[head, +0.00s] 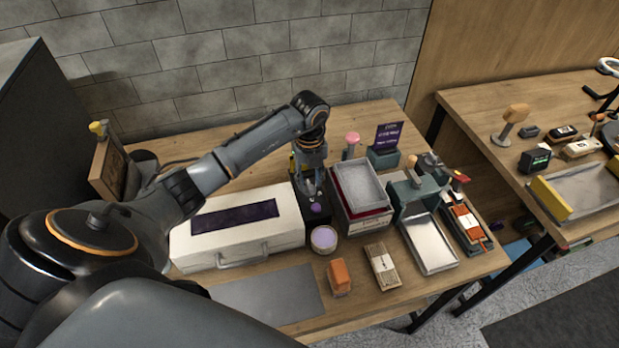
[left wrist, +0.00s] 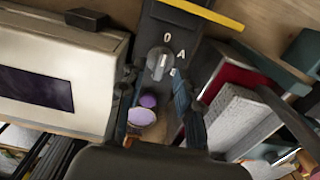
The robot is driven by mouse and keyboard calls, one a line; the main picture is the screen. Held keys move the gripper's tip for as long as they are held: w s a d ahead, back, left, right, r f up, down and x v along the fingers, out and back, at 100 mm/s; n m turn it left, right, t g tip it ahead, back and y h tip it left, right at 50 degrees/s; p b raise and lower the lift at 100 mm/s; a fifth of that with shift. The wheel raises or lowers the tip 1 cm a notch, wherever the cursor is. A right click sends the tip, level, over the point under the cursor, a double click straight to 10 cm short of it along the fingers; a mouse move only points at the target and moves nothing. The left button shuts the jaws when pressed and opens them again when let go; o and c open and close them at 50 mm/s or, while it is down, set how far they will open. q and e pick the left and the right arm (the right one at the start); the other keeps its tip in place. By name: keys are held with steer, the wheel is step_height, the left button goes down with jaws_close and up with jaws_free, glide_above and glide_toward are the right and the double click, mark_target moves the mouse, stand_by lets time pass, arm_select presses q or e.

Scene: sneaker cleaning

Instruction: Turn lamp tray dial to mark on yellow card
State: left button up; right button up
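The lamp tray (head: 285,214) is a white case with a dark purple window, and it also shows in the left wrist view (left wrist: 90,45). At its right is a black control box (left wrist: 190,27) with a grey dial (left wrist: 157,60), letters O, A and apparently B, and a purple button (left wrist: 148,100). The dial's exact pointing is unclear. A yellow strip (left wrist: 205,12), likely the card's edge, lies beyond the dial; no mark is readable. My left gripper (head: 311,192) is over the box, pointing down, fingers apart either side of the dial. My right gripper is not in view.
A purple-lidded jar (head: 323,240) stands in front of the control box. Grey trays stacked on a red box (head: 362,187) stand close on the right. An orange-topped block (head: 340,275) and a banded bundle (head: 382,267) lie in front. A grey mat (head: 268,299) is clear.

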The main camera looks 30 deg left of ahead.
arm_select(q)
steer(key=shift+f, duration=0.65)
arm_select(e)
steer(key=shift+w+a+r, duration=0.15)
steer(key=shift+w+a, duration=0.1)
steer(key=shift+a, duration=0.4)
arm_select(q)
jaws_close()
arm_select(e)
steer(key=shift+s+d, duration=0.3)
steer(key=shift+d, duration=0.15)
